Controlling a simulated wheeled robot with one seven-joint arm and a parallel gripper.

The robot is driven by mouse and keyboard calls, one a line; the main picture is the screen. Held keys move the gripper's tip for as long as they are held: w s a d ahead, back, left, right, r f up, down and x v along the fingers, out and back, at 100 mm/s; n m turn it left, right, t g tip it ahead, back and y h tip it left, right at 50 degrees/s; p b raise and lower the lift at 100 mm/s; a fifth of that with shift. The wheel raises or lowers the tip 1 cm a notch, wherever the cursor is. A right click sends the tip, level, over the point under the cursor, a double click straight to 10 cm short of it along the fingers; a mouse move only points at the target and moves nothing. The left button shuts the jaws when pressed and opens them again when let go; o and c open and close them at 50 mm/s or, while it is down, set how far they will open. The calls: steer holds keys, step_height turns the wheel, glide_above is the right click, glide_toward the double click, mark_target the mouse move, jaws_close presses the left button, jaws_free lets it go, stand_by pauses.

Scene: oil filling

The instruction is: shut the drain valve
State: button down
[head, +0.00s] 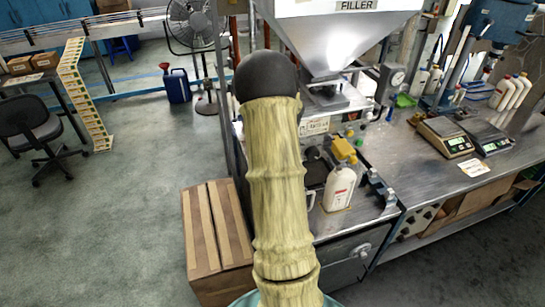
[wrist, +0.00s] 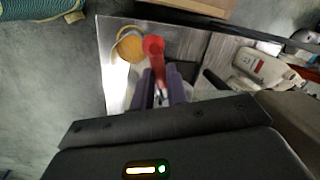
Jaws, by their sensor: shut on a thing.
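A red lever with a rounded end (wrist: 154,48) shows in the wrist view and looks like the drain valve's handle. My gripper (wrist: 161,88) has its two purple fingers closed on this lever, with the rounded end beyond the fingertips. The valve body is hidden by the fingers, and I cannot tell whether the valve is open or shut. In the head view my arm hides my gripper and the lever. The filler's metal hopper (head: 335,40) stands behind my arm.
A round container with amber contents (wrist: 130,46) is beside the lever. A cardboard box (head: 215,240) is on the floor left of the bench. Scales (head: 445,137) stand further right.

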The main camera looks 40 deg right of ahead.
stand_by(0.3)
steer(key=c, duration=1.4)
jaws_free()
steer(key=shift+r, duration=0.1)
steer(key=s+r+b, duration=0.1)
steer(key=r, duration=0.4)
steer(key=s+r+b, duration=0.1)
steer(key=r, duration=0.5)
steer(key=s+r+b, duration=0.1)
steer(key=r, duration=0.5)
steer(key=shift+s+b, duration=0.2)
steer(key=shift+b, duration=0.1)
steer(key=shift+s+f, duration=0.1)
steer(key=shift+f, duration=0.1)
steer(key=c, duration=0.6)
steer(key=s+f+t+b, duration=0.2)
steer(key=s, duration=0.1)
steer(key=s+f+t+b, duration=0.1)
steer(key=s+f+b, duration=0.2)
steer(key=s+f+t+b, duration=0.2)
steer(key=s+f, duration=0.1)
steer(key=shift+s+a+f+t+b, duration=0.1)
steer(key=shift+a+f+t+b, duration=0.05)
steer(key=shift+a+t+b, duration=0.2)
jaws_close()
steer(key=shift+s+f, duration=0.15)
steer(key=shift+s, duration=0.2)
